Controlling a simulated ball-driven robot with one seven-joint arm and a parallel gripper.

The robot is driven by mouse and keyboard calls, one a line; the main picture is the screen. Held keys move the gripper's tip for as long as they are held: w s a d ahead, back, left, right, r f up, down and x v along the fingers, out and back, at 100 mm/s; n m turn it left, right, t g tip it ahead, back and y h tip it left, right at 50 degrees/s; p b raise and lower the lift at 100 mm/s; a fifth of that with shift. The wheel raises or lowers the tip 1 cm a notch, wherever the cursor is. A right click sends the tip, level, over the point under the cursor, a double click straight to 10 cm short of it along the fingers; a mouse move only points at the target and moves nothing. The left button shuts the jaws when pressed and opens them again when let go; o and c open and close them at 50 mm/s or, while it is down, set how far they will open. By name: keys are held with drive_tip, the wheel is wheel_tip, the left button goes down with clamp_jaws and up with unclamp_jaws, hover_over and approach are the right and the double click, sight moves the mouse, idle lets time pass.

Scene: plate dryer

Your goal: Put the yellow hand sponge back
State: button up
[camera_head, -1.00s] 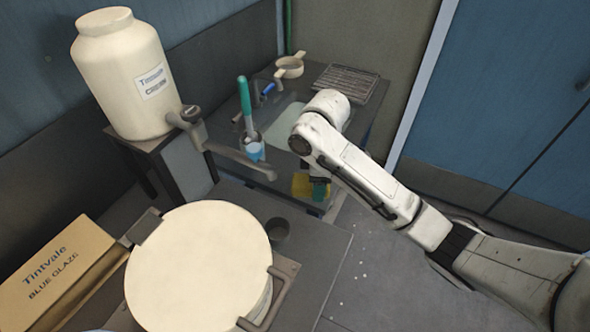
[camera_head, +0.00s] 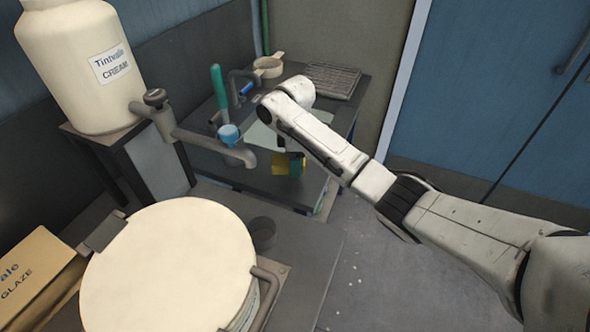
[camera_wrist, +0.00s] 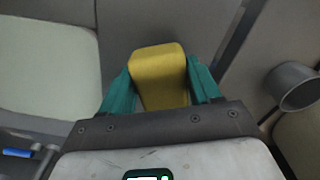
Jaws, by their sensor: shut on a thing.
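The yellow hand sponge (camera_wrist: 160,75) is between the two green fingers of my gripper (camera_wrist: 162,90) in the wrist view, and the gripper is shut on it. In the head view the sponge (camera_head: 281,164) and one green finger of my gripper (camera_head: 297,166) show below the end of my arm, in front of the sink counter (camera_head: 225,170). I cannot tell whether the sponge touches any surface.
A tap (camera_head: 215,145) juts from the cream jar (camera_head: 75,70).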

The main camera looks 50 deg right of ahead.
drive_tip(key=shift+w+d+f, duration=0.1)
drive_tip(key=shift+d+f, duration=0.05)
drive_tip(key=shift+f, duration=1.7)
drive_tip(key=shift+f, duration=0.15)
drive_tip(key=o, duration=1.1)
drive_tip(key=shift+c, duration=0.2)
drive_tip(key=shift+w, duration=0.1)
wheel_tip(320, 180, up, 12)
drive_tip(key=shift+r, duration=0.2)
